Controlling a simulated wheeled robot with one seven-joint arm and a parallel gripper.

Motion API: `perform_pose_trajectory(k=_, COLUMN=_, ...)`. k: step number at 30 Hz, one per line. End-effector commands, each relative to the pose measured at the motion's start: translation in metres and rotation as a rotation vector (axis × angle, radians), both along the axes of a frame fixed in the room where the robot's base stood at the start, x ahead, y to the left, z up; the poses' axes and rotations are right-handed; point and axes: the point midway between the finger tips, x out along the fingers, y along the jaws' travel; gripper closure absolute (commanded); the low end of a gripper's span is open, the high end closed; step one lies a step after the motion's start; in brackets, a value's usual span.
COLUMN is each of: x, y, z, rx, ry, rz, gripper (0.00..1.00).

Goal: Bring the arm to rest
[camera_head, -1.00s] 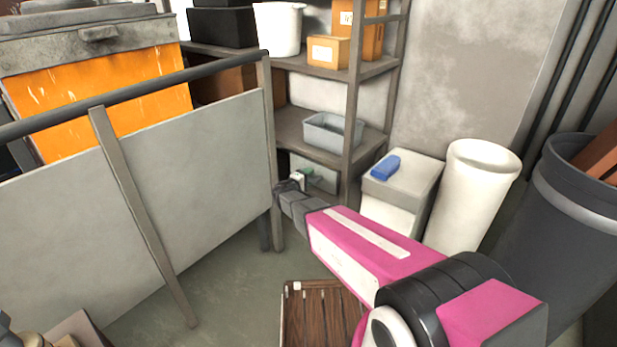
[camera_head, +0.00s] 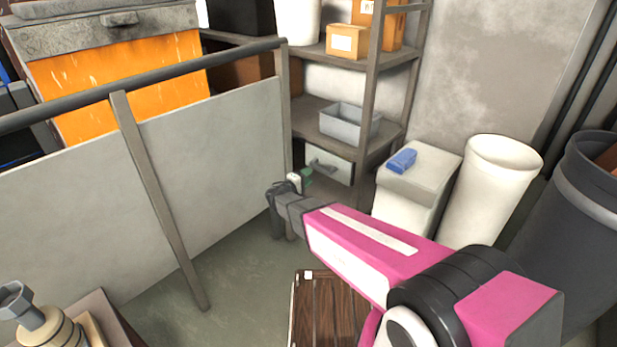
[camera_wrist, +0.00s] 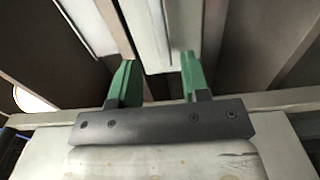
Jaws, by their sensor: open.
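My pink and black arm reaches across the head view toward the grey barrier panel and the shelf. My gripper (camera_wrist: 155,82) shows in the wrist view as two green fingers spread apart on a dark bar. The gap between the fingers holds nothing that I can make out; a pale post-like surface lies beyond them. In the head view the gripper end is small, with a bit of green (camera_head: 306,177) showing by the barrier's end post, and its fingers are mostly hidden there.
A grey barrier panel (camera_head: 205,160) with a dark rail stands left of the arm. Behind are a shelf (camera_head: 300,118) with a grey bin (camera_head: 349,123). A white bin (camera_head: 497,190) and dark barrel (camera_head: 570,200) stand right. A wooden slatted pallet (camera_head: 330,312) lies below. Floor shows between.

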Motion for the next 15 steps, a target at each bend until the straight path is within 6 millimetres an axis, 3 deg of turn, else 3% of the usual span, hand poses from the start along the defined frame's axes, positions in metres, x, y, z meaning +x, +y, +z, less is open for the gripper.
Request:
perform_pose_trajectory(k=5, x=-0.001, y=-0.003, z=0.000, rx=0.005, ry=0.004, rz=-0.007, gripper=0.57)
perform_pose_trajectory(k=8, x=-0.005, y=-0.020, z=0.000, rx=0.035, ry=0.028, rz=-0.043, gripper=0.57)
perform_pose_trajectory(k=15, x=-0.039, y=-0.104, z=-0.005, rx=0.242, ry=0.182, rz=-0.249, gripper=0.57)
